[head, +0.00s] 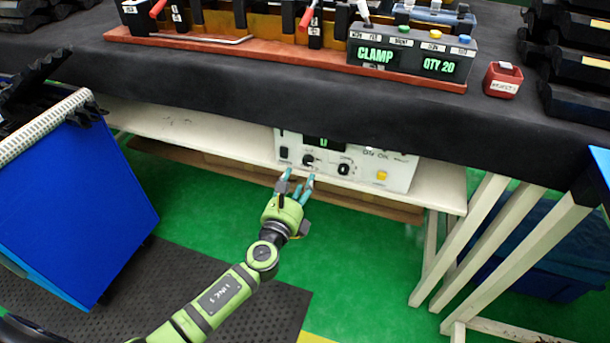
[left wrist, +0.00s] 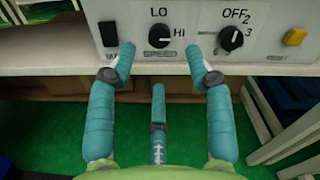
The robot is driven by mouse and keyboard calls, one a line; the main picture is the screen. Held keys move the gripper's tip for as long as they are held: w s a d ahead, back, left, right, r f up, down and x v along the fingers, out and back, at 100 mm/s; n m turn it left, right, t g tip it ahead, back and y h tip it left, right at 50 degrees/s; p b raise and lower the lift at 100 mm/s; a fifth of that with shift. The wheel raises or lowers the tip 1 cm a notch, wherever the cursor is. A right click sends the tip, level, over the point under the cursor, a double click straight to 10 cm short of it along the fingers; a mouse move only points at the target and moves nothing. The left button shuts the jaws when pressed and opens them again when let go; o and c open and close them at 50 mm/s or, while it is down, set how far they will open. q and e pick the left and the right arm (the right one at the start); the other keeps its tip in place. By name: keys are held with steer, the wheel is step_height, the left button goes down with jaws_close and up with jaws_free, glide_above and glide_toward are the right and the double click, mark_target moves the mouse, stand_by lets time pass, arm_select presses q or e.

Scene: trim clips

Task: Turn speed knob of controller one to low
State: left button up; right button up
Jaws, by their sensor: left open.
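The white controller (head: 400,172) stands on the shelf under the bench; its upper part is hidden by the black bench cover. Its black speed knob (head: 308,160) is left of a second knob (head: 344,169). In the left wrist view the speed knob (left wrist: 159,36) has LO above it, HI to its right and SPEED below; its pale mark appears to point right, toward HI. My left gripper (head: 299,176) is open and empty just in front of the speed knob. Its teal fingers (left wrist: 162,52) spread to either side of the knob, apart from it. My right gripper is not in view.
A black switch (left wrist: 109,33) is left of the speed knob. The OFF-2-3 knob (left wrist: 231,38) and a yellow button (left wrist: 295,37) are to the right. The white shelf edge (head: 200,138) runs below the controller. A blue bin (head: 80,200) stands left; white legs (head: 470,235) stand right.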

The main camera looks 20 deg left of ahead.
mark_target(307, 163)
arm_select(q)
steer(key=w, duration=0.6)
steer(key=shift+b, duration=0.4)
jaws_close()
